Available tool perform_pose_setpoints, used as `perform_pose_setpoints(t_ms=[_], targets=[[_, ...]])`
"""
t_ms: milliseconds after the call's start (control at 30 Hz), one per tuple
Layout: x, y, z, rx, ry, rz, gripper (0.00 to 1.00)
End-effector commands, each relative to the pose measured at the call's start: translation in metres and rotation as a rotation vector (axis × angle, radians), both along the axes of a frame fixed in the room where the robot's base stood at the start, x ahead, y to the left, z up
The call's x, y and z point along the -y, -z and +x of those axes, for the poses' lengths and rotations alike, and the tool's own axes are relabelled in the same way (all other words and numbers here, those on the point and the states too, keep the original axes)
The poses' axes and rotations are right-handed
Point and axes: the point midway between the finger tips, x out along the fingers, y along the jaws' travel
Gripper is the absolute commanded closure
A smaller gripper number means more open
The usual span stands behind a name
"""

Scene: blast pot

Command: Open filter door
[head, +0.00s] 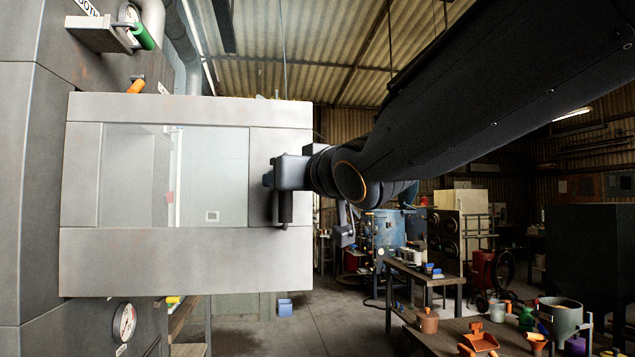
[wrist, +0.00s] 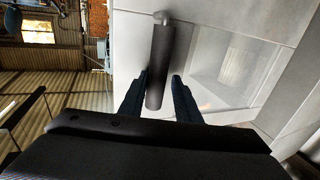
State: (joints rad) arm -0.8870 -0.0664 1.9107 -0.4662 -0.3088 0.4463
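In the wrist view the handle (wrist: 160,60) is a dark cylinder between my two fingers. My gripper (wrist: 161,77) is open around it. The left finger looks close to the handle, with a narrow gap at the right finger. Contact cannot be told. In the head view my fingers are hidden.
The grey cabinet (head: 45,170) stands at the left, with a pressure gauge (head: 124,321) below the door and a green-handled valve (head: 144,36) above. Benches with tools and pots (head: 440,275) stand at the right. Some bare floor (head: 325,325) lies between.

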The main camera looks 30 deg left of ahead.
Motion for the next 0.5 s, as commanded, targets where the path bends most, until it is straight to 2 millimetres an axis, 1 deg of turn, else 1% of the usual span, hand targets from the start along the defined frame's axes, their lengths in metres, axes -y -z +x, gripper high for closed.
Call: perform_pose_setpoints(t_ms=[33, 67, 333, 500], targets=[[-0.001, -0.002, -0.001, 0.003, -0.002, 0.003, 0.64], [0.000, -0.002, -0.001, 0.002, -0.001, 0.002, 0.61], [0.003, 0.000, 0.003, -0.001, 0.007, 0.000, 0.61], [0.013, 0.000, -0.003, 0.000, 0.007, 0.000, 0.61]])
